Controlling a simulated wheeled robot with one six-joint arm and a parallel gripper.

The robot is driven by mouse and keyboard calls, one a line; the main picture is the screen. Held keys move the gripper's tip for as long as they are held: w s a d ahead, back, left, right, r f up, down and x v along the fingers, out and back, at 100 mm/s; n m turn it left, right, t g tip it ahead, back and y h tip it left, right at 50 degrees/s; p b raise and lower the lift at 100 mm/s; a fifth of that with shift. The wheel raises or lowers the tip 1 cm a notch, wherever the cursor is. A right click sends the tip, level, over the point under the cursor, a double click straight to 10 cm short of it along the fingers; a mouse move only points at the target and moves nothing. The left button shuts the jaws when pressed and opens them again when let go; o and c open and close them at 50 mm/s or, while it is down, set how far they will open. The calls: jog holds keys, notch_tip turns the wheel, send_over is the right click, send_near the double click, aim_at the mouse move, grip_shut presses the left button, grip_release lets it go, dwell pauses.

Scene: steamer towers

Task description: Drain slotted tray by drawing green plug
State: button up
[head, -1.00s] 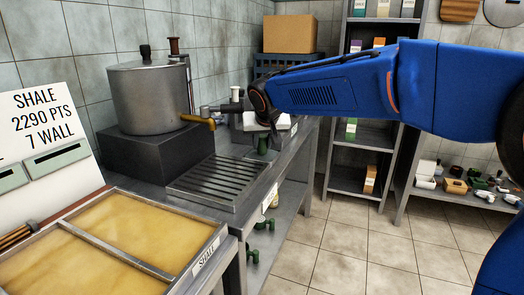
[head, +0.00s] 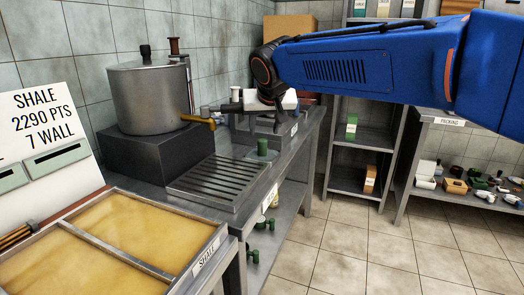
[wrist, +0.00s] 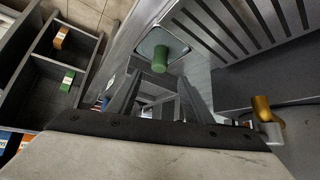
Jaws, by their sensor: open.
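The slotted tray (head: 218,181) is a grey metal grate set in the worktop, and its slots show at the top right of the wrist view (wrist: 240,22). A green plug (head: 262,147) stands upright at the tray's far right, and in the wrist view it is a green cylinder (wrist: 160,60) on a pale square plate. My gripper (wrist: 158,98) is open and empty. In the wrist view the plug appears just beyond the fingers, not between them. In the head view, my gripper is behind the plug, partly hidden by the arm.
A steel pot (head: 150,97) with a brass tap (head: 198,120) stands on a dark block left of the tray. A framed yellow tray (head: 110,238) labelled SHALE lies in front. More green fittings (head: 270,223) show below the worktop. Shelves (head: 362,140) stand at the right.

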jog(key=a+v, duration=0.1)
jog(key=v, duration=0.7)
jog(key=s+d+f+g, duration=0.1)
jog(key=s+d+f, duration=0.3)
jog(key=d, duration=0.3)
jog(key=s+d+f+h, duration=0.1)
jog(key=s+d+f, duration=0.25)
jog(key=d, duration=0.35)
jog(key=s+d+f+g, duration=0.1)
jog(key=s+d+f, duration=0.3)
jog(key=d, duration=0.3)
jog(key=s+d+f+m, duration=0.1)
jog(key=s+d+f, duration=0.4)
jog(key=s+f, duration=0.3)
jog(key=s+d+f+m+g, duration=0.1)
jog(key=s+d+f, duration=0.4)
jog(key=s+f, duration=0.4)
jog(key=shift+s+d+f, duration=0.25)
jog(key=shift+s+d, duration=0.15)
jog(key=shift+s, duration=0.45)
